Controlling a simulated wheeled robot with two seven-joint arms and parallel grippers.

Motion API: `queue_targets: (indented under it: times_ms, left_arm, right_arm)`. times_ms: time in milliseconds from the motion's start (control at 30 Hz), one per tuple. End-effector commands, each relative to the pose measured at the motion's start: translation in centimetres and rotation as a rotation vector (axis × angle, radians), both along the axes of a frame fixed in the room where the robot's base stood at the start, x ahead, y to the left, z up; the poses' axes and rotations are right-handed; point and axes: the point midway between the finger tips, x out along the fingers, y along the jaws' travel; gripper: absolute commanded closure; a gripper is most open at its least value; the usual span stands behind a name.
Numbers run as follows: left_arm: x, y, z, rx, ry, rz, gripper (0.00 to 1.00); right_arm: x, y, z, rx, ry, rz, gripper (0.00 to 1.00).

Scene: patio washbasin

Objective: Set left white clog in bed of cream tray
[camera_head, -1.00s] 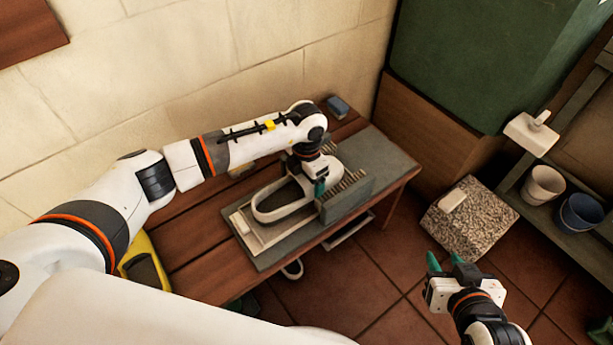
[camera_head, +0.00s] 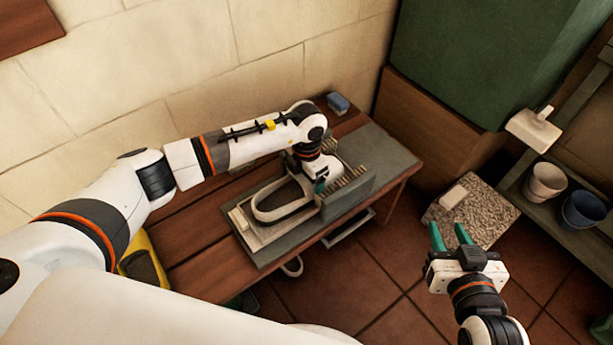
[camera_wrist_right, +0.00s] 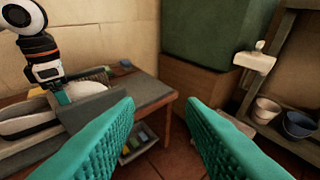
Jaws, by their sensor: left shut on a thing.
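The white clog (camera_head: 262,215), with a dark inside, lies over the cream tray (camera_head: 241,219) on the bench. My left gripper (camera_head: 319,187) is shut on the clog at its right end. The clog sits low within the tray's outline; whether it touches the bed is hard to tell. The clog (camera_wrist_right: 22,124) and the left gripper (camera_wrist_right: 61,97) also show at the left of the right wrist view. My right gripper (camera_head: 450,236) is open and empty, off to the right of the bench; its two teal fingers stand apart in the wrist view (camera_wrist_right: 162,125).
A grey upright panel (camera_head: 349,196) and a row of bristles or pegs stand just right of the clog. A grey mat (camera_head: 388,153) covers the bench's right end. A blue block (camera_head: 338,103) lies behind.

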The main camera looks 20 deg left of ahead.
Motion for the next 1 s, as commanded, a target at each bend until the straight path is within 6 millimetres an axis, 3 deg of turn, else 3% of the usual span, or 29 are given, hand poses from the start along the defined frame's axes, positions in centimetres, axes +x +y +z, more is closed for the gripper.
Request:
queue_targets:
  times_ms: [233, 267, 367, 667, 867, 1000]
  left_arm:
    - [0.0, 0.0, 0.0, -0.001, -0.001, 0.0, 0.45]
    - [0.0, 0.0, 0.0, -0.001, -0.001, 0.0, 0.15]
    - [0.0, 0.0, 0.0, -0.001, -0.001, 0.0, 0.0]
    - [0.0, 0.0, 0.3, -0.001, -0.001, 0.0, 0.0]
    - [0.1, 0.0, 2.5, 0.0, -0.003, -0.001, 0.0]
    - [0.1, 0.0, 5.0, 0.0, -0.004, -0.001, 0.0]
  right_arm:
    - [0.0, 0.0, 0.0, 0.0, 0.001, 0.0, 0.64]
    - [0.0, 0.0, 0.0, 0.0, 0.001, 0.0, 0.64]
    - [0.0, 0.0, 0.0, 0.0, 0.001, 0.0, 0.64]
    - [0.0, 0.0, 0.0, -0.001, 0.007, 0.0, 0.64]
    - [-1.5, -0.8, -1.9, -0.035, 0.151, -0.011, 0.64]
    - [-3.3, -1.6, -3.6, -0.07, 0.302, -0.022, 0.64]
